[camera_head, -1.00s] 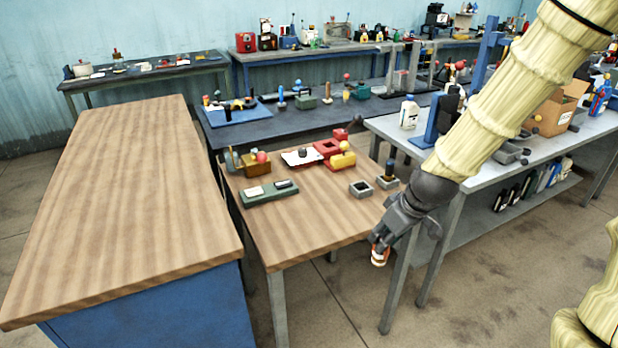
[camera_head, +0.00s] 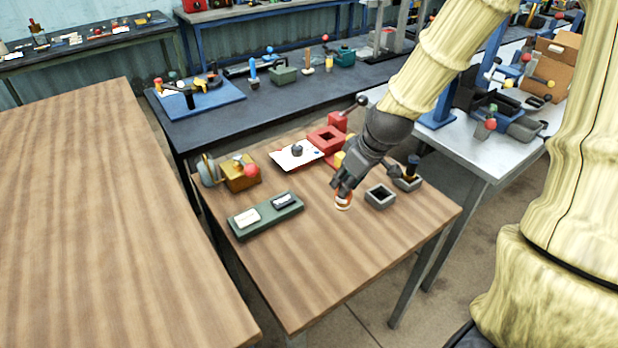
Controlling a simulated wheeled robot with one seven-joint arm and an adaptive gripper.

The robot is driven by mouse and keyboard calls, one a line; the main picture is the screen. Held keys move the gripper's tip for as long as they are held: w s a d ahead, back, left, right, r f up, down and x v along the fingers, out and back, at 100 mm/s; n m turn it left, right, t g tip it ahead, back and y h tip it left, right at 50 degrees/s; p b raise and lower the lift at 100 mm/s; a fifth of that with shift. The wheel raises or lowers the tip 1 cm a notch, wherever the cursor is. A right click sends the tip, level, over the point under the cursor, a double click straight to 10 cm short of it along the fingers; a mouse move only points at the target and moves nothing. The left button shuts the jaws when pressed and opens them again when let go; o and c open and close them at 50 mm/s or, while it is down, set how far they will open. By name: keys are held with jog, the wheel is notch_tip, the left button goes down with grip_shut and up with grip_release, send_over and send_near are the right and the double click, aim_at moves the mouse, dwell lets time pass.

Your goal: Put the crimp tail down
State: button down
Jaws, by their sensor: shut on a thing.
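My gripper (camera_head: 342,188) is over the small wooden table (camera_head: 330,270), pointing down. It is shut on a small orange and white piece, likely the crimp tail (camera_head: 343,201), which shows just below the fingertips. I cannot tell whether the piece touches the tabletop. It is to the left of a small grey square holder with a dark opening (camera_head: 380,197). The gripper hides part of the piece.
A green tray (camera_head: 264,218) with two small blocks lies at the left. A second grey holder (camera_head: 407,182) bears a dark peg. The table's front is clear.

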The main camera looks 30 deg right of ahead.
jog(key=shift+w+r, duration=0.1)
jog(key=shift+w, duration=0.25)
jog(key=shift+w+d+f+p, duration=0.55)
jog(key=shift+w+f+p, duration=0.35)
jog(key=shift+w, duration=1.6)
jog(key=shift+w+d+f+p, duration=0.7)
jog(key=shift+w+p, duration=0.25)
jog(key=shift+w, duration=1.6)
jog(key=shift+w+d+f+p, duration=0.45)
jog(key=shift+w+f+p, duration=0.45)
jog(key=shift+w, duration=1.6)
jog(key=shift+f, duration=0.1)
jog(key=c, duration=1.2)
grip_release()
jog(key=shift+r, duration=0.2)
